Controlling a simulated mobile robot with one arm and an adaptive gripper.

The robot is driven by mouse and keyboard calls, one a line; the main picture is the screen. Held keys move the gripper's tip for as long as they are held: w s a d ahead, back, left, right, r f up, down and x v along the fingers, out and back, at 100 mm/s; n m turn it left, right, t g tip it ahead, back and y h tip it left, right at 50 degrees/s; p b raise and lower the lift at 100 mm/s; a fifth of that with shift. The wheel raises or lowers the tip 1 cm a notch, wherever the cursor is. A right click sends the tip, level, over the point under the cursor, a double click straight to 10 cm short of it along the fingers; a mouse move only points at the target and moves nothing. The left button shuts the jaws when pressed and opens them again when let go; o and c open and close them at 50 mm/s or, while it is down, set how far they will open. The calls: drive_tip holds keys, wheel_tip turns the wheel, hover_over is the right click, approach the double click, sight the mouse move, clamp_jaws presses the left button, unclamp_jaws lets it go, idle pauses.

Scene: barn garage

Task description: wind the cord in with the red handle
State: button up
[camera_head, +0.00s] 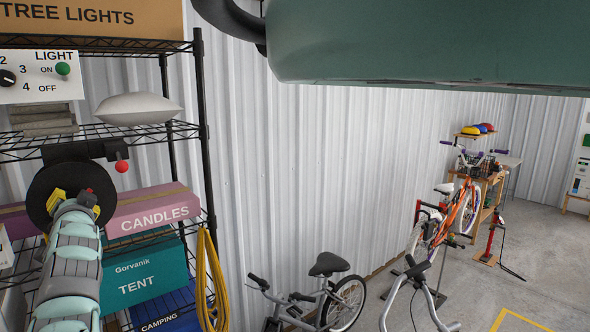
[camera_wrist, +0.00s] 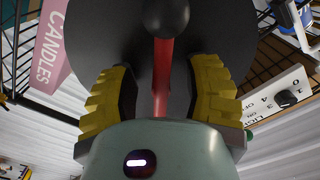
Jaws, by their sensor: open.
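A black cord reel (camera_head: 48,183) with a round disc is at the shelf rack on the left. A red ball knob (camera_head: 122,167) hangs on a dark stem at its right side. In the wrist view the dark disc (camera_wrist: 110,35) fills the upper middle. A red bar (camera_wrist: 161,75) with a dark ball end (camera_wrist: 165,15) runs in front of it. My gripper (camera_head: 72,196) is at the disc, its yellow fingers open on either side of the red bar in the wrist view (camera_wrist: 160,80). Gaps show between both fingers and the bar. I cannot make out the reel's cord.
The wire rack (camera_head: 205,130) holds a pink candles box (camera_head: 150,210), a teal tent box (camera_head: 140,275) and a light switch panel (camera_head: 40,75). A yellow cord (camera_head: 207,280) hangs at its right edge. Bikes (camera_head: 345,300) stand right; open floor (camera_head: 550,260) lies beyond.

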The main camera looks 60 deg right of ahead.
clamp_jaws()
idle(0.3)
